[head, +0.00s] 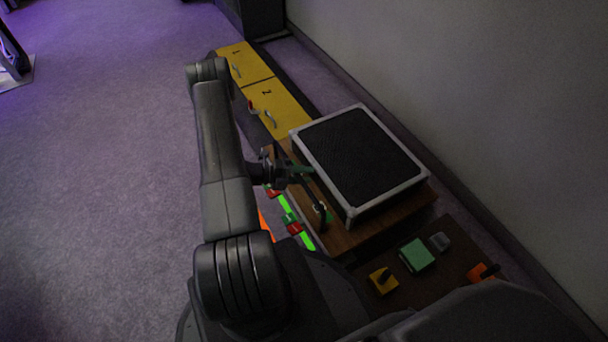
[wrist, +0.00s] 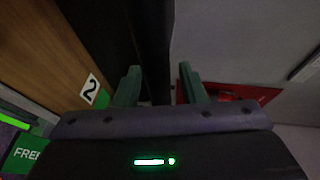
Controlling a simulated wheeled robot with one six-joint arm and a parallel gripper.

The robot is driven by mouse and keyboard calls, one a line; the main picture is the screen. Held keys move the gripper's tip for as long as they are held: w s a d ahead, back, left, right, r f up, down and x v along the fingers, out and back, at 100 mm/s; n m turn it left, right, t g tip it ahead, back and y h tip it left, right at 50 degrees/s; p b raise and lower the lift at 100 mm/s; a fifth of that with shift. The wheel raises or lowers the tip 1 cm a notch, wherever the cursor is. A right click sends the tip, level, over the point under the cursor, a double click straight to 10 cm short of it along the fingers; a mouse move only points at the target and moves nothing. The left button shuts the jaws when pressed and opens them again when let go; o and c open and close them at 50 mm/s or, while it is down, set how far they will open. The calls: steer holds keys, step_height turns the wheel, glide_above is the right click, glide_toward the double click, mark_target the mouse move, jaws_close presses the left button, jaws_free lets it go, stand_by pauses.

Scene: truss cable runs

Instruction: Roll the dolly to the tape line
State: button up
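The dolly is probably the wooden platform (head: 400,207) carrying a black case (head: 360,155) with silver edges, beside the wall; its wheels are hidden. A dark bar (head: 313,195) stands at the platform's left side. My gripper (head: 298,170) is at this side, next to the bar. In the wrist view my gripper's two green fingers (wrist: 160,83) are apart. I cannot make out a tape line on the floor.
Yellow drawer fronts (head: 262,88) marked 1 and 2 lie beyond the platform. A green block (head: 416,255) and a yellow switch (head: 383,281) are at the lower right. The wall (head: 480,80) bounds the right side. Open carpet (head: 110,150) lies left.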

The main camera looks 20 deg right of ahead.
steer(key=shift+a, duration=0.1)
steer(key=p+v, duration=0.2)
steer(key=v, duration=1.1)
steer(key=shift+a+p, duration=0.25)
steer(key=shift+p, duration=0.05)
steer(key=shift+d, duration=0.1)
steer(key=b+x, duration=0.2)
steer(key=x, duration=1)
steer(key=shift+b+x, duration=0.3)
steer(key=shift+x, duration=0.55)
steer(key=shift+r, duration=0.1)
